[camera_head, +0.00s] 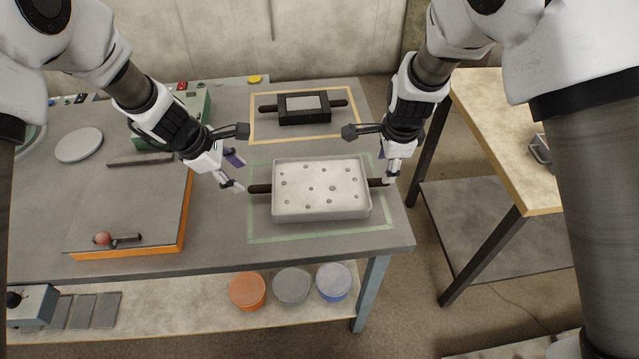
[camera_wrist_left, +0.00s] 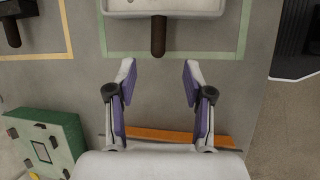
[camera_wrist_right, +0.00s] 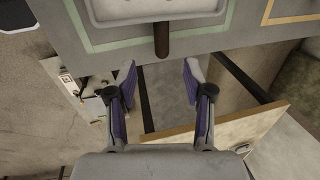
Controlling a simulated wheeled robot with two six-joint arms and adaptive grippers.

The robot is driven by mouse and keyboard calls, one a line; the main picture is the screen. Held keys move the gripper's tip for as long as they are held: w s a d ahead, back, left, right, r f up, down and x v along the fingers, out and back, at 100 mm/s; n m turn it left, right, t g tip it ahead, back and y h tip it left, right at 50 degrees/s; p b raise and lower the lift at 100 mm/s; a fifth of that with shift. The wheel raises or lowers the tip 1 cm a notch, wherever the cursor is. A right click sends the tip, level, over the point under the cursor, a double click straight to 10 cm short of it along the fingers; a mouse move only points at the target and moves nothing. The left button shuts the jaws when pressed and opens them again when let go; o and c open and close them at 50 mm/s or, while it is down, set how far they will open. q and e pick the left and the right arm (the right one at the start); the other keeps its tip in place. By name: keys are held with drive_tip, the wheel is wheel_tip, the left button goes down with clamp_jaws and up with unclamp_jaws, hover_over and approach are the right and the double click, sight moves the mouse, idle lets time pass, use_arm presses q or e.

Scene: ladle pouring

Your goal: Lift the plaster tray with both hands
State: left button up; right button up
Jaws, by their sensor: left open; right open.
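The plaster tray (camera_head: 320,212) is a white, shallow rectangular tray with several small round marks on its pale inside. It lies on the grey table inside a green tape outline, with a dark handle at each end. My left gripper (camera_head: 236,172) is open just left of the left handle (camera_head: 259,188); in the left wrist view that handle (camera_wrist_left: 158,36) lies ahead of the parted fingers (camera_wrist_left: 158,80). My right gripper (camera_head: 390,165) is open by the right handle (camera_head: 376,182). In the right wrist view that handle (camera_wrist_right: 161,40) lies ahead of the open fingers (camera_wrist_right: 160,80), apart from them.
A dark block with handles (camera_head: 303,117) sits in a yellow tape outline behind the tray. An orange-edged board (camera_head: 130,245) lies at left with a round-ended tool. A green box (camera_head: 190,98) stands behind. A wooden-topped table (camera_head: 500,130) is at right across a gap.

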sight(255, 187)
use_arm(q)
drive_tip(key=x, duration=0.8)
drive_tip(key=shift+w+f, duration=0.1)
drive_tip(key=shift+w, duration=0.1)
use_arm(e)
drive_tip(key=x, duration=0.8)
drive_tip(key=shift+w+f, duration=0.1)
drive_tip(key=shift+w, duration=0.05)
use_arm(q)
drive_tip(key=shift+c, duration=0.4)
use_arm(e)
drive_tip(key=shift+c, duration=0.4)
use_arm(q)
drive_tip(key=shift+s, duration=0.1)
clamp_jaws()
use_arm(e)
clamp_jaws()
